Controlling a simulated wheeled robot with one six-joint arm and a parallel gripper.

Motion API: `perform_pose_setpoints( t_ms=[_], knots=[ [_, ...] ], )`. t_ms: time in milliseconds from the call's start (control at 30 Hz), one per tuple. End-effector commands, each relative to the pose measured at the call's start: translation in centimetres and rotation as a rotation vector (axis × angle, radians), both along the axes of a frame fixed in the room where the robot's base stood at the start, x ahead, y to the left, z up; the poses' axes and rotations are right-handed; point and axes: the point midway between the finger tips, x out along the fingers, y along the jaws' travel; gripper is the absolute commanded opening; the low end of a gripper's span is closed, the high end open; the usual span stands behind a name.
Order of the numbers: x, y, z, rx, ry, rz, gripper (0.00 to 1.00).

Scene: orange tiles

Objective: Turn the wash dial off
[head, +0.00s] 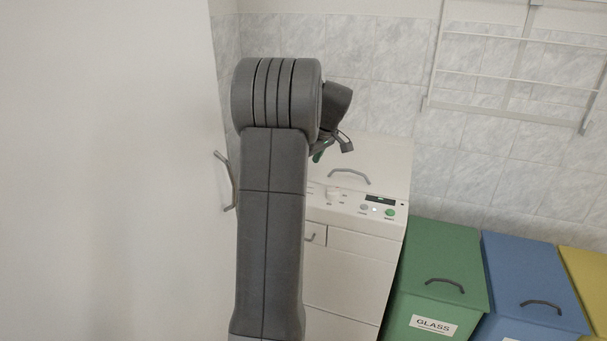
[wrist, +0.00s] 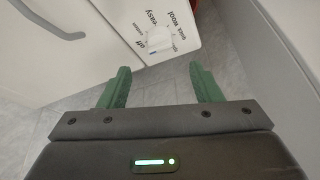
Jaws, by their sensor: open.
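The wash dial (head: 332,193) is a white round knob on the white washing machine's (head: 352,260) sloped control panel, partly beside my arm in the head view. In the wrist view the dial (wrist: 162,46) lies beyond my fingertips, ringed by printed words such as "off", "easy" and "wool". In the head view my gripper (head: 322,150) is above the machine, mostly hidden by my arm.
The panel also has a small dark display (head: 380,199) and round buttons. A green bin (head: 440,270) marked GLASS, a blue bin (head: 532,275) and a yellow bin (head: 588,275) stand to the right. A white drying rack (head: 515,70) hangs on the tiled wall. A large white surface fills the left.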

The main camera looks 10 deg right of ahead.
Motion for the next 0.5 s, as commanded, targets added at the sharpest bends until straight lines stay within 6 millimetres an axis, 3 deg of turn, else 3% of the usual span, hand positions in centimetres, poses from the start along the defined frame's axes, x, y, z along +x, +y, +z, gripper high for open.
perform_pose_setpoints(
  t_ms=[200,500],
  knots=[
    [-1.0,-0.8,3.1,-0.001,-0.002,-0.001,0.58],
    [-1.3,-0.9,3.9,-0.001,-0.001,0.001,0.58]
  ],
)
